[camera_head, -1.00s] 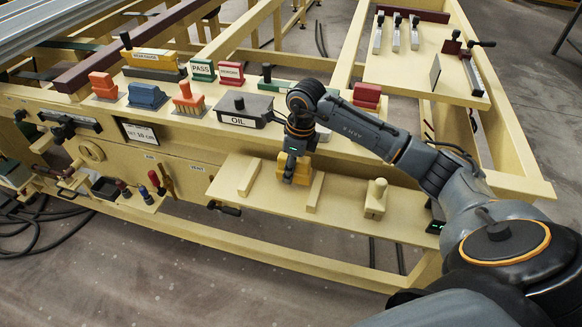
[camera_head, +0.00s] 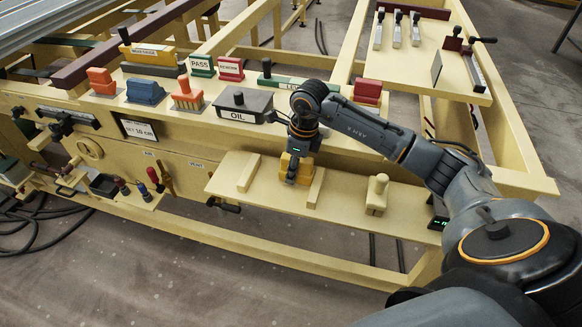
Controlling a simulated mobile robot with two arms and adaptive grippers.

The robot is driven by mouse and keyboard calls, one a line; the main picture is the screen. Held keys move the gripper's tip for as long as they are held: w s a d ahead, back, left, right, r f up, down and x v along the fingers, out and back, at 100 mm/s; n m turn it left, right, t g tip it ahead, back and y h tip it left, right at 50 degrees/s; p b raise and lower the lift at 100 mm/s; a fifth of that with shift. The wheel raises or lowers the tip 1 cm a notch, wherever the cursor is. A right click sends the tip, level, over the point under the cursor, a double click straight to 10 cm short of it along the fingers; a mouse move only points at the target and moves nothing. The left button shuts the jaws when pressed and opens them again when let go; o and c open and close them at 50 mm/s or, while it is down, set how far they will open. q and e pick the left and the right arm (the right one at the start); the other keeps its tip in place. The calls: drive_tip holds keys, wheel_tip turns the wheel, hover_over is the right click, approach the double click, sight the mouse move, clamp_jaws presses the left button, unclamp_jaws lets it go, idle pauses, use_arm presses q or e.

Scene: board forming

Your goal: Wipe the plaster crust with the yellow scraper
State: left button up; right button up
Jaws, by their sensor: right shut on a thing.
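My right gripper (camera_head: 292,176) points down over the lower cream shelf (camera_head: 340,208). It is shut on a yellow block, which I take to be the yellow scraper (camera_head: 304,170). The scraper sits between two raised cream strips, the left strip (camera_head: 249,173) and the right strip (camera_head: 315,187). The gripper hides part of the scraper, and I cannot tell whether its lower edge touches the shelf. I cannot make out a plaster crust; any under the scraper is hidden. My left gripper is not in view.
A cream block with a knob (camera_head: 376,196) stands on the shelf to the right. Behind are the grey OIL box (camera_head: 238,107), an orange brush (camera_head: 186,97), a blue block (camera_head: 145,92) and a red block (camera_head: 367,92). The shelf's front edge is clear.

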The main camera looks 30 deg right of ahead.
drive_tip(key=shift+s+d, duration=0.3)
drive_tip(key=shift+d, duration=0.05)
drive_tip(key=shift+s+d, duration=0.2)
drive_tip(key=shift+s, duration=0.05)
drive_tip(key=shift+c, duration=0.9)
drive_tip(key=shift+s+d+f, duration=0.1)
drive_tip(key=shift+s+d, duration=0.25)
drive_tip(key=shift+s, duration=0.15)
clamp_jaws()
drive_tip(key=shift+d, duration=0.1)
drive_tip(key=shift+w+a+b, duration=0.4)
drive_tip(key=shift+w+a, duration=0.3)
drive_tip(key=shift+w, duration=0.1)
drive_tip(key=shift+w+a+r, duration=0.2)
drive_tip(key=shift+w+a, duration=0.25)
drive_tip(key=shift+a, duration=0.05)
drive_tip(key=shift+w+r+p, duration=0.1)
drive_tip(key=shift+r+p, duration=1.8)
drive_tip(key=shift+r, duration=1.2)
